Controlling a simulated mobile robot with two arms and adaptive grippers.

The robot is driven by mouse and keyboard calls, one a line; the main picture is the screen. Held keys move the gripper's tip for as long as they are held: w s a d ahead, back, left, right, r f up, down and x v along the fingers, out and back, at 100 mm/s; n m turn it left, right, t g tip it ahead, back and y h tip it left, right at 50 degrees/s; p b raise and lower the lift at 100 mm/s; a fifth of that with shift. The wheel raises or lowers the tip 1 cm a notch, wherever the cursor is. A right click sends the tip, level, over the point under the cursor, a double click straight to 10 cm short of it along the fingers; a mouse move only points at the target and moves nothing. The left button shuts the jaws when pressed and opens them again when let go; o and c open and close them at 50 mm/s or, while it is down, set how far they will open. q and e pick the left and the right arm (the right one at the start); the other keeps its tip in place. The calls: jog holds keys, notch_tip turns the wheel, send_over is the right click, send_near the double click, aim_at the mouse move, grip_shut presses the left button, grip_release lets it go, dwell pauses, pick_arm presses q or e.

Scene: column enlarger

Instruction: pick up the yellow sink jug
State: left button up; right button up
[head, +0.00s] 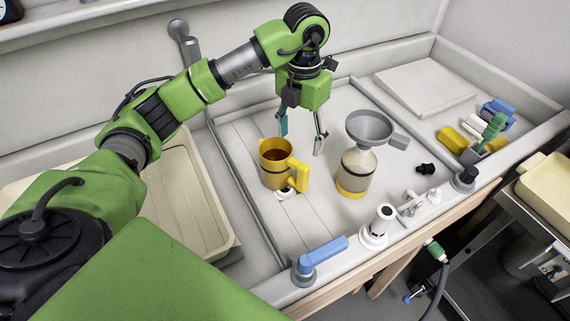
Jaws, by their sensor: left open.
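The yellow sink jug (271,165) stands upright on the pale panelled floor of the sink in the head view. It holds a dark reddish-brown liquid, and its yellow handle (299,176) points to the right. My left gripper (302,143) hangs from above with its two fingers spread, one near the jug's back rim and one to the right of it. It is empty and looks a little behind and above the jug; the exact gap is hard to tell. My right gripper is not in view.
A bottle with a grey funnel (370,127) stands right of the jug. A small white item (285,194) lies at the jug's front. A blue-handled fitting (322,251) and a white fitting (377,225) line the front edge. A cream tray (190,190) lies left.

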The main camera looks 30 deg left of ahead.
aim_at(298, 164)
pick_arm(q)
jog(key=f, duration=0.3)
jog(key=s+f+p, duration=0.1)
jog(key=f, duration=0.1)
jog(key=shift+d+f, duration=0.2)
jog(key=shift+f, duration=0.1)
jog(key=shift+w+f, duration=0.1)
jog(key=shift+f, duration=0.25)
notch_tip(298, 164, down, 2)
jog(key=shift+a+f+p, duration=0.1)
jog(key=shift+f+p, duration=0.15)
jog(key=shift+p, duration=0.65)
notch_tip(298, 164, down, 2)
jog(key=shift+w+f, duration=0.1)
jog(key=shift+f, duration=0.05)
jog(key=shift+w+f, duration=0.1)
jog(key=shift+f, duration=0.25)
jog(key=shift+c, duration=1)
jog(key=c, duration=1.3)
grip_shut()
jog(key=shift+r, duration=0.1)
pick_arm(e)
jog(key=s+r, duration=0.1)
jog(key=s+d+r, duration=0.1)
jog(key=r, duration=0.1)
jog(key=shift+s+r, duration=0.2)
